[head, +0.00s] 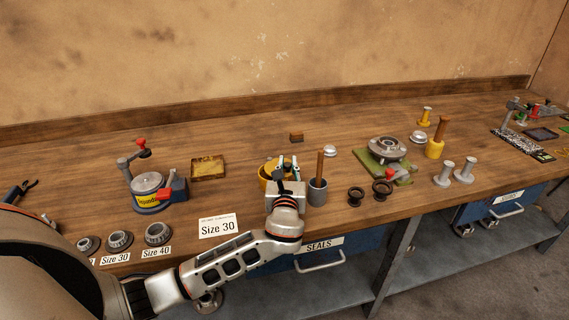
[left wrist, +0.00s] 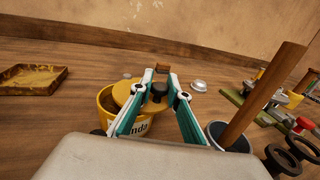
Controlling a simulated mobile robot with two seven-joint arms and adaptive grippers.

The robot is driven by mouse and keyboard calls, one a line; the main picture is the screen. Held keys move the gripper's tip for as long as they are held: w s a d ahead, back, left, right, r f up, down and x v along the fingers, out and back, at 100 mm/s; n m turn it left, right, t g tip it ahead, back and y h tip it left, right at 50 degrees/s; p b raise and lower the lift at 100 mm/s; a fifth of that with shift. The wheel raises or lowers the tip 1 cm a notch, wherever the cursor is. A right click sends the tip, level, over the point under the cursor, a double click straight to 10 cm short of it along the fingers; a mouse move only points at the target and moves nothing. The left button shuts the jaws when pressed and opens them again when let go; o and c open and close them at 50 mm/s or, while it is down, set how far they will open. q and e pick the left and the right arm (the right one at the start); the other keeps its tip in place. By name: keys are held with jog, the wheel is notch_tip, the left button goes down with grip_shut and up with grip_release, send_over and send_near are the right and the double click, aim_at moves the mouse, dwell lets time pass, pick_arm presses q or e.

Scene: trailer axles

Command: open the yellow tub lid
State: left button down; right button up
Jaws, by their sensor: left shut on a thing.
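The yellow tub (left wrist: 106,104) stands on the bench, partly hidden behind my left gripper. It also shows in the head view (head: 264,182). Its yellow lid (left wrist: 124,91) has a dark knob (left wrist: 158,91). The lid lies off-centre toward the right, and part of the tub's dark inside shows at the left; how far it is raised I cannot tell. My left gripper (left wrist: 162,88) has its fingers on either side of the knob and is shut on it. It also shows in the head view (head: 283,164). My right gripper is not in view.
A grey cup (head: 317,193) with a wooden handle stands close right of the left gripper. A size card (head: 217,226) lies at the front. A yellow tray (head: 207,168) and a grease pot (head: 149,192) are to the left. Dark rings (head: 356,196) lie to the right.

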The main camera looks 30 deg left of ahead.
pick_arm(q)
jog(key=shift+w+d+n+g+y, duration=0.1)
jog(key=shift+w+n+g+y, duration=0.1)
jog(key=shift+n+g+y, duration=0.15)
dwell(0.3)
jog(key=c, duration=2)
grip_release()
jog(key=shift+o, duration=0.2)
jog(key=v, duration=1.2)
jog(key=shift+f, duration=0.1)
